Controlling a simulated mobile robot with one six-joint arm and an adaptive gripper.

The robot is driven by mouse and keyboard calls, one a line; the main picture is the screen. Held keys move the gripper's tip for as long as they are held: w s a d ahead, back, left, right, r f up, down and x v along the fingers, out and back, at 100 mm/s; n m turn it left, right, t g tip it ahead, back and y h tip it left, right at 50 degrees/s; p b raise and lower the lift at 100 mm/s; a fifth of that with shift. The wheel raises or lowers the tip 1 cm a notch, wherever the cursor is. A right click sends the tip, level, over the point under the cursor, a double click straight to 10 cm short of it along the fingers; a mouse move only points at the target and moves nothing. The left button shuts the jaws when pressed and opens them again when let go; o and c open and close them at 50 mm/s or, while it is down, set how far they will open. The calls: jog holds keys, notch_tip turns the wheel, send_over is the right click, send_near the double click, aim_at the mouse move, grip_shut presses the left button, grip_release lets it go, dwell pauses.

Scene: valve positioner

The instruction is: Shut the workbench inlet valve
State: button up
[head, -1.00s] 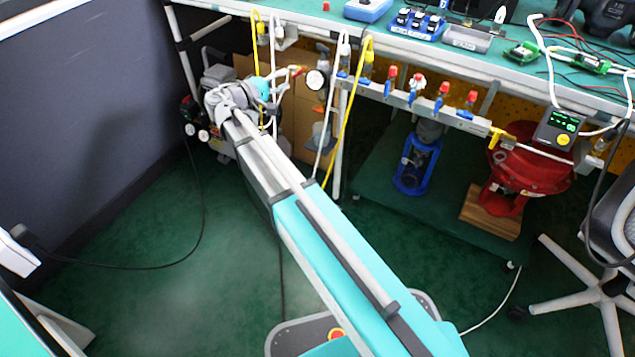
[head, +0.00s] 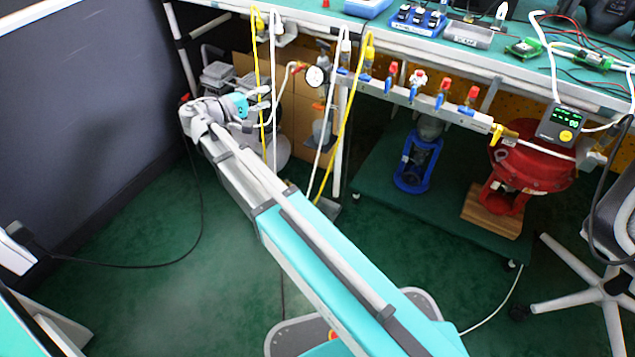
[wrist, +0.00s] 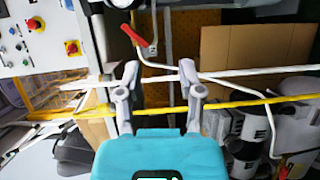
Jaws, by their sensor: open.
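The inlet valve has a small red lever (head: 296,68) on a white pipe beside a round gauge (head: 315,76), under the workbench in the head view. In the wrist view, the red lever (wrist: 131,34) slants at an angle to its white pipe, beyond and a little left of the space between my fingertips. My gripper (head: 267,98) is to the left of the lever and lower in the head view. In the wrist view, my gripper (wrist: 159,68) has its two fingers apart with nothing held, and it is not touching the lever.
A yellow hose (head: 259,60) and white hoses hang by my gripper; in the wrist view, a yellow hose (wrist: 240,108) crosses at the fingers. A manifold (head: 425,101) with several red and blue valves runs under the bench edge. A cardboard box (wrist: 255,55) stands behind.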

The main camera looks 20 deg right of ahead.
jog(key=s+d+f+g+y+b, duration=0.1)
jog(key=s+d+f+y+b, duration=0.2)
jog(key=f, duration=0.5)
jog(key=s+d+f+m+g+y+b, duration=0.1)
jog(key=s+d+f+g+y+b, duration=0.1)
jog(key=f, duration=0.6)
jog(key=s+d+f+m+g+y+b, duration=0.1)
jog(key=s+d+f+g+y+b, duration=0.1)
jog(key=s+d+f+y+b, duration=0.2)
jog(key=shift+s+d+f+b, duration=0.3)
jog(key=shift+s+d+f, duration=1.05)
jog(key=shift+s+f, duration=0.5)
jog(key=shift+w+f, duration=0.1)
jog(key=shift+w, duration=0.1)
jog(key=o, duration=0.6)
jog(key=shift+c, duration=0.2)
jog(key=shift+o, duration=0.8)
jog(key=shift+r, duration=0.2)
jog(key=w+a+r+m+t+h+p, duration=0.1)
jog(key=w+a+r+p, duration=0.3)
jog(key=r, duration=0.6)
jog(key=w+a+r+m+t+h+p, duration=0.2)
jog(key=w+a+r+t+h+p, duration=0.1)
jog(key=r+p, duration=0.6)
jog(key=w+a+r+m+t+h+p, duration=0.2)
jog(key=w+a+r+p, duration=0.3)
jog(key=r, duration=0.6)
jog(key=shift+w+p, duration=0.2)
jog(key=shift+p, duration=0.75)
